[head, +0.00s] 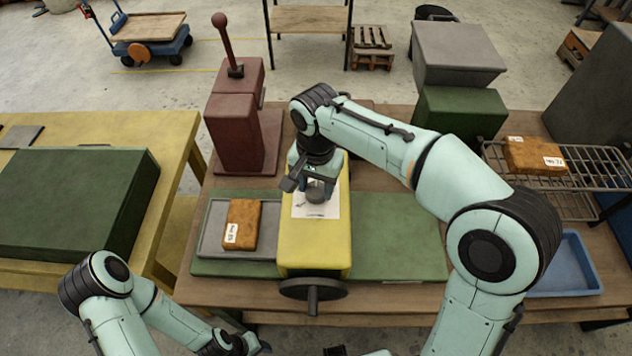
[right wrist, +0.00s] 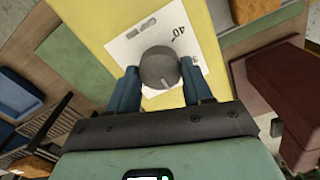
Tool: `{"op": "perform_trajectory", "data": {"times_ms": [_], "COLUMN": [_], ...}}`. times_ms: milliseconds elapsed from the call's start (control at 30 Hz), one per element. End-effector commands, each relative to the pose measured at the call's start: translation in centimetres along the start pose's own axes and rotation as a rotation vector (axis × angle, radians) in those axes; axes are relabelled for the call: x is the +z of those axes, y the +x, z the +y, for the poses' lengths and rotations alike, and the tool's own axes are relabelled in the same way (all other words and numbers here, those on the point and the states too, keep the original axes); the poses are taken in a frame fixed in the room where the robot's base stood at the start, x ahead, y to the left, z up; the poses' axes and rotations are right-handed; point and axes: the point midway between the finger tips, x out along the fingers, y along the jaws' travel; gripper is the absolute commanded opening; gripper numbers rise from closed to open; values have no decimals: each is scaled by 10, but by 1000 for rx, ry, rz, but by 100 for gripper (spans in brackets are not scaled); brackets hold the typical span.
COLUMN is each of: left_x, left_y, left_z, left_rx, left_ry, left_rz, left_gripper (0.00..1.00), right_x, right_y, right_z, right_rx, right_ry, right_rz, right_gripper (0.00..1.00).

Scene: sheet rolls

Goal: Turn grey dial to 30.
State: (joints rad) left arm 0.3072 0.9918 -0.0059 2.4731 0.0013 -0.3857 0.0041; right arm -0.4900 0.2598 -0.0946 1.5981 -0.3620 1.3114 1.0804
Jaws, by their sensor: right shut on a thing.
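The grey dial (head: 316,194) sits on a white card (head: 328,209) on top of the yellow machine block (head: 316,246). In the right wrist view the round dial (right wrist: 158,66) is between the two blue fingers of my right gripper (right wrist: 160,88), which is shut on it. A small light mark shows on the dial's near side. In the head view my right gripper (head: 316,182) hides part of the dial. My left gripper (head: 238,345) is low at the bottom edge, its jaws unclear.
A grey tray (head: 212,246) with an orange-brown labelled block (head: 243,225) lies left of the yellow block. A dark handwheel (head: 313,289) is at its front. A dark red lever press (head: 233,128) stands behind left. A wire rack (head: 590,170) and blue tray (head: 575,272) are right.

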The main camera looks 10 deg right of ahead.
Motion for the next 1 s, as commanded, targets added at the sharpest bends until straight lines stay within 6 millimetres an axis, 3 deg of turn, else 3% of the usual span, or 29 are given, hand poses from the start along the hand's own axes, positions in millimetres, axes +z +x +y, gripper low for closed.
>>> {"op": "perform_trajectory", "data": {"times_ms": [300, 333, 400, 767, 1000], "left_x": [0, 0, 0, 0, -6], "left_y": [0, 0, 0, -1, -12], "left_z": [0, 0, 0, 0, 6], "left_rx": [0, 0, 0, 0, 3], "left_ry": [0, 0, 0, 0, 3], "left_rz": [0, 0, 0, 1, 9], "left_gripper": [43, 43, 43, 43, 43], "right_x": [0, 0, 0, 0, -1], "right_y": [0, 0, 0, -4, -45], "right_z": [0, 0, 0, 0, -1], "right_rx": [-2, -2, -2, -2, -5], "right_ry": [0, 0, 0, 0, 0], "right_rz": [0, 0, 0, 1, 4], "right_gripper": [20, 53, 76, 76, 76]}}
